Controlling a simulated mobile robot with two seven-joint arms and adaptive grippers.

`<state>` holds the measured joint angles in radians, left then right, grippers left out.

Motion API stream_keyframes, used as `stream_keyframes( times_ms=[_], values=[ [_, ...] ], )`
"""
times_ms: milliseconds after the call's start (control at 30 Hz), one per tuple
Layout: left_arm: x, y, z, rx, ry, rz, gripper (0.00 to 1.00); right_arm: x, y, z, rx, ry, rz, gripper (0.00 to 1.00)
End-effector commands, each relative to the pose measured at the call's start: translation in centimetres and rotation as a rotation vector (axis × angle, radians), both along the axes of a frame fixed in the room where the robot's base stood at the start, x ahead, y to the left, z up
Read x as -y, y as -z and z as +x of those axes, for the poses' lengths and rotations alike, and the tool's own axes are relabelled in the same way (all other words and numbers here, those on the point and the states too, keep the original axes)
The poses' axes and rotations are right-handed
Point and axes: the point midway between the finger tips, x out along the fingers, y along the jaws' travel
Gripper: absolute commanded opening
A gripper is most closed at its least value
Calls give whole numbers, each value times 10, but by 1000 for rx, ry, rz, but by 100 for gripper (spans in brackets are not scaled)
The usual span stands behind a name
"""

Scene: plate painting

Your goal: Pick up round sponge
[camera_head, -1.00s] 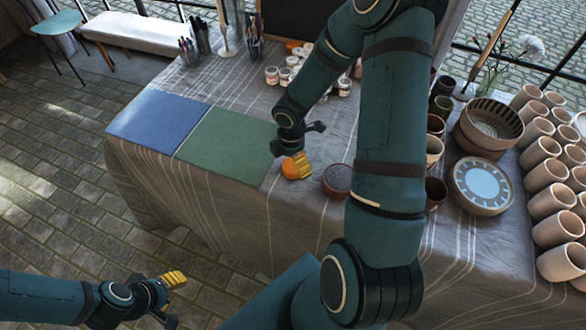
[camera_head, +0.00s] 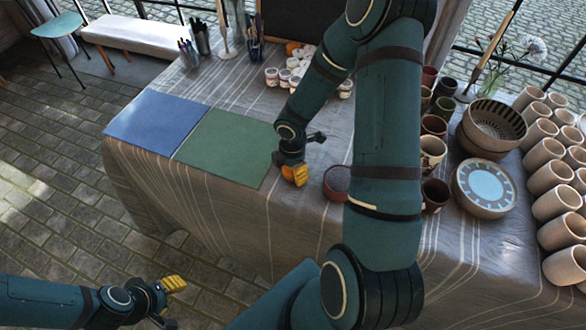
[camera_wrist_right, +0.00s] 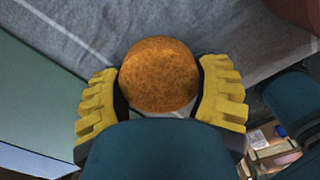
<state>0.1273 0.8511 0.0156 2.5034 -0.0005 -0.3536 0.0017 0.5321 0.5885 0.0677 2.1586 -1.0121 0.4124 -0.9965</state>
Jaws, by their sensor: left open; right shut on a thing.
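The round orange sponge (camera_wrist_right: 160,72) sits between the two yellow fingers of my right gripper (camera_wrist_right: 162,100) in the right wrist view, with a finger against each side. In the head view the right gripper (camera_head: 295,174) is at the table's front edge, just right of the green mat, and hides most of the sponge (camera_head: 287,173). I cannot tell whether the sponge still touches the cloth. My left gripper (camera_head: 172,302) is open and empty, low at the left, away from the table.
The green mat (camera_head: 226,148) and blue mat (camera_head: 155,120) lie flat on the cloth-covered table. A round dark red-brown dish (camera_head: 337,182) stands close to the right of my right gripper. Cups, bowls and a plate (camera_head: 484,187) crowd the right side. Paint jars (camera_head: 280,76) stand behind.

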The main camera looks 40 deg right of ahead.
Motion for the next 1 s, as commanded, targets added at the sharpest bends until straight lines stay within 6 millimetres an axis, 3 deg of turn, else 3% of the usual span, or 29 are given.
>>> stream_keyframes(
  times_ms=[167,633,1000],
  values=[
    [0,-4,0,-1,0,0,47,1,-8,0,1,1,-1,45],
    [1,-36,-6,-14,2,-3,47,0,-89,0,2,1,-1,45],
    [1,-38,-5,-12,0,-2,47,0,-100,0,0,0,0,45]
  ],
)
